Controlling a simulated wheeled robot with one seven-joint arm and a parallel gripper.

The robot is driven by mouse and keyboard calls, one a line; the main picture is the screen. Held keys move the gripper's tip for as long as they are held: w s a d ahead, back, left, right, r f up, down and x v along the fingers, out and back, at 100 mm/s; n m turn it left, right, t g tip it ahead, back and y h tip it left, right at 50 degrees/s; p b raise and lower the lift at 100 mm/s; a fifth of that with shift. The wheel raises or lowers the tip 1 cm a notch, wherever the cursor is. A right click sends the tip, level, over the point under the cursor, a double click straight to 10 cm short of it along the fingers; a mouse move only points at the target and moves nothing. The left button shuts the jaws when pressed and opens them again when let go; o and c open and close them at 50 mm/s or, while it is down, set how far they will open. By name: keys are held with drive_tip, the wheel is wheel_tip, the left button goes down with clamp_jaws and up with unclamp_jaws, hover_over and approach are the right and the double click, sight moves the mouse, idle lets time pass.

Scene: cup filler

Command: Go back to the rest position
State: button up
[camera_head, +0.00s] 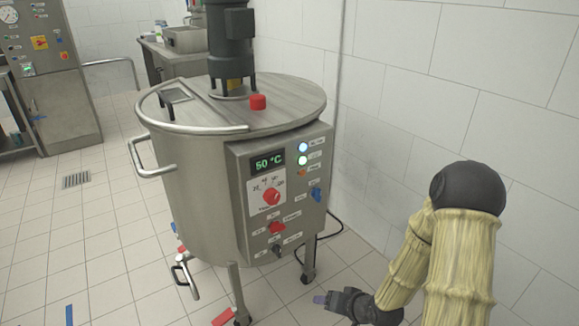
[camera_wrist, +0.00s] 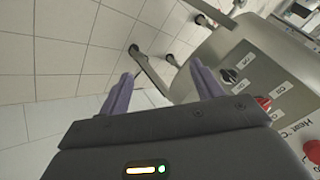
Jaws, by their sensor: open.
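My gripper (camera_head: 322,299) is low at the bottom of the head view, to the right of the steel tank and in front of the tiled wall. In the wrist view my gripper (camera_wrist: 162,88) shows two purple fingers spread apart with nothing between them. The steel tank (camera_head: 180,165) stands on legs with castors. The control box (camera_wrist: 258,62) also shows tilted in the wrist view, beyond the fingers and to the right. I see no contact between gripper and tank.
A white tiled wall (camera_head: 420,110) runs close on the right. A black cable (camera_head: 338,222) lies by the tank. A tap (camera_head: 186,275) sticks out low at the tank's front left. Tiled floor (camera_head: 60,230) is open to the left, with a cabinet (camera_head: 62,110) farther back.

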drive_tip(key=s+d+r+n+g+h, duration=0.1)
drive_tip(key=s+d+r+g+h, duration=0.15)
drive_tip(key=s+r, duration=0.45)
drive_tip(key=s+d+r+n+g+h, duration=0.1)
drive_tip(key=s+r+g+h, duration=0.3)
drive_tip(key=r, duration=0.6)
wheel_tip(320, 180, up, 36)
drive_tip(key=t+y+p, duration=0.1)
drive_tip(key=t+p, duration=0.1)
drive_tip(key=p, duration=3.5)
drive_tip(key=shift+s+r+p, duration=0.15)
drive_tip(key=shift+s+p, duration=0.1)
drive_tip(key=shift+p, duration=0.1)
drive_tip(key=shift+d+y, duration=0.1)
drive_tip(key=shift+y, duration=0.15)
